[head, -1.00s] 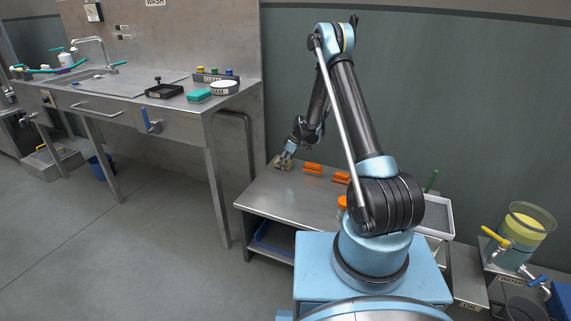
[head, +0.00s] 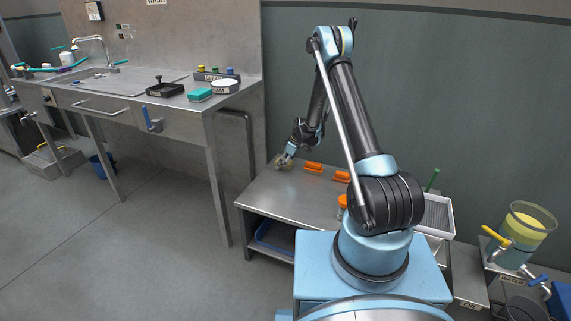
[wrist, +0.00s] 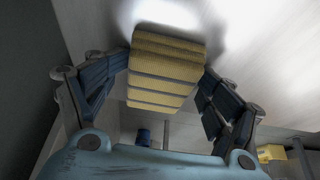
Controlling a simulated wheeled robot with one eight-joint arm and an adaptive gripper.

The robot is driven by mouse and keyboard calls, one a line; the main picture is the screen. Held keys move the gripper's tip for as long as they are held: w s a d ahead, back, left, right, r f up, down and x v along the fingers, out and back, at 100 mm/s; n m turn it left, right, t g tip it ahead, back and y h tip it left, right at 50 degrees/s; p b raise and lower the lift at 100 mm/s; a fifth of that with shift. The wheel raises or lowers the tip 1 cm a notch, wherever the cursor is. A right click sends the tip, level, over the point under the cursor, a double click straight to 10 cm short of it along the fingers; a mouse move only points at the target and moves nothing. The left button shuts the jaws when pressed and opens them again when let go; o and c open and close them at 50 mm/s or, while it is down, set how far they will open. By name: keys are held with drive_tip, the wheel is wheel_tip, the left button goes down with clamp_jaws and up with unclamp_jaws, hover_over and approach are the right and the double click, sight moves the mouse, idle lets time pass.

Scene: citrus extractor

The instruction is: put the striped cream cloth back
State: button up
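The striped cream cloth (wrist: 165,70) shows in the wrist view as a thick folded block with dark stripes. It sits between the two fingers of my gripper (wrist: 168,72), which press in at its left and right edges. In the head view the cloth (head: 284,163) is small at the far left end of the steel table (head: 285,198), with my gripper (head: 287,161) right at it and partly covering it. I cannot tell whether the cloth touches the table top.
Orange objects (head: 313,167) lie on the table to the right of my gripper. A blue tray (head: 273,236) is on the shelf below. The sink counter at left holds a black tray (head: 165,90), a teal sponge (head: 200,95) and a round white-topped dish (head: 224,86). Floor between is clear.

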drive_tip(key=shift+d+r, duration=0.2)
drive_tip(key=shift+r, duration=0.1)
drive_tip(key=shift+r, duration=0.25)
drive_tip(key=s+v, duration=0.1)
drive_tip(key=v, duration=1.6)
drive_tip(key=s+d+r+m+h, duration=0.1)
drive_tip(key=s+d+r+m, duration=0.15)
drive_tip(key=s+r, duration=0.3)
drive_tip(key=s+d+r+m, duration=0.1)
drive_tip(key=s+d+r, duration=0.35)
drive_tip(key=r, duration=0.25)
drive_tip(key=s+d+r+m+h, duration=0.1)
drive_tip(key=s+d+r+m, duration=0.15)
drive_tip(key=s, duration=0.65)
drive_tip(key=s+d+r+m+h, duration=0.15)
drive_tip(key=s+d, duration=0.25)
drive_tip(key=s, duration=0.5)
drive_tip(key=s+d+r+m, duration=0.3)
drive_tip(key=s, duration=0.6)
drive_tip(key=s+d+f+m, duration=0.3)
drive_tip(key=s+f, duration=0.3)
drive_tip(key=s, duration=0.6)
drive_tip(key=shift+s+d+t+h, duration=0.35)
drive_tip(key=shift+d+t+h, duration=0.1)
drive_tip(key=shift+d, duration=0.1)
drive_tip(key=shift+f, duration=0.1)
